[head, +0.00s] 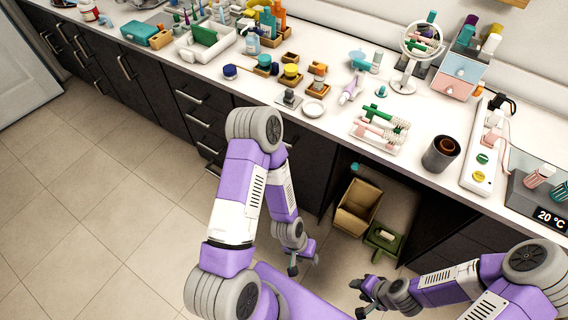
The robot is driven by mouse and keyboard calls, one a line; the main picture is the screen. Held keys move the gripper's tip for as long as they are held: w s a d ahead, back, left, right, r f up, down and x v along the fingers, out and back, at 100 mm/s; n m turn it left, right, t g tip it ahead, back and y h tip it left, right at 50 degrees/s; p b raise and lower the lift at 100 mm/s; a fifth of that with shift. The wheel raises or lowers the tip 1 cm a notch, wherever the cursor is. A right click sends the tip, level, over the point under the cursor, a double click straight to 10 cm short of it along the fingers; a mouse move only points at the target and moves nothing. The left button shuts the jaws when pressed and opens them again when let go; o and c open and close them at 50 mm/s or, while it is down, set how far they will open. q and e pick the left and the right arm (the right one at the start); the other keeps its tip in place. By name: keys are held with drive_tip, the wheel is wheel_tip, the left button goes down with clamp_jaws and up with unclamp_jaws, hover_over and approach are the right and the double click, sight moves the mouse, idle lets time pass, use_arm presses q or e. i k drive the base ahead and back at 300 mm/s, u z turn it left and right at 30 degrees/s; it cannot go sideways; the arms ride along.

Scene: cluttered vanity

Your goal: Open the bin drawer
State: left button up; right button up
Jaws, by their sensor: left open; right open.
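Dark cabinet fronts with metal bar handles run under the white counter. A stack of drawers (204,121) shows left of my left arm. Another dark front (310,165) is partly hidden behind that arm; I cannot tell which front is the bin drawer. My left gripper (303,263) is open and empty, low over the floor in front of the cabinets, apart from any handle. My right gripper (360,297) is open and empty, low at the right, in front of the open space under the counter.
A tan open box (357,207) and a green item (384,240) stand on the floor under the counter. The counter (335,125) is crowded with bottles, jars, a round mirror (422,40) and a small drawer box (461,72). The tiled floor (100,220) at left is clear.

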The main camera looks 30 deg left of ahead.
sight(311, 158)
drive_tip(key=u, duration=1.3)
drive_tip(key=i, duration=0.5)
drive_tip(key=u, duration=0.95)
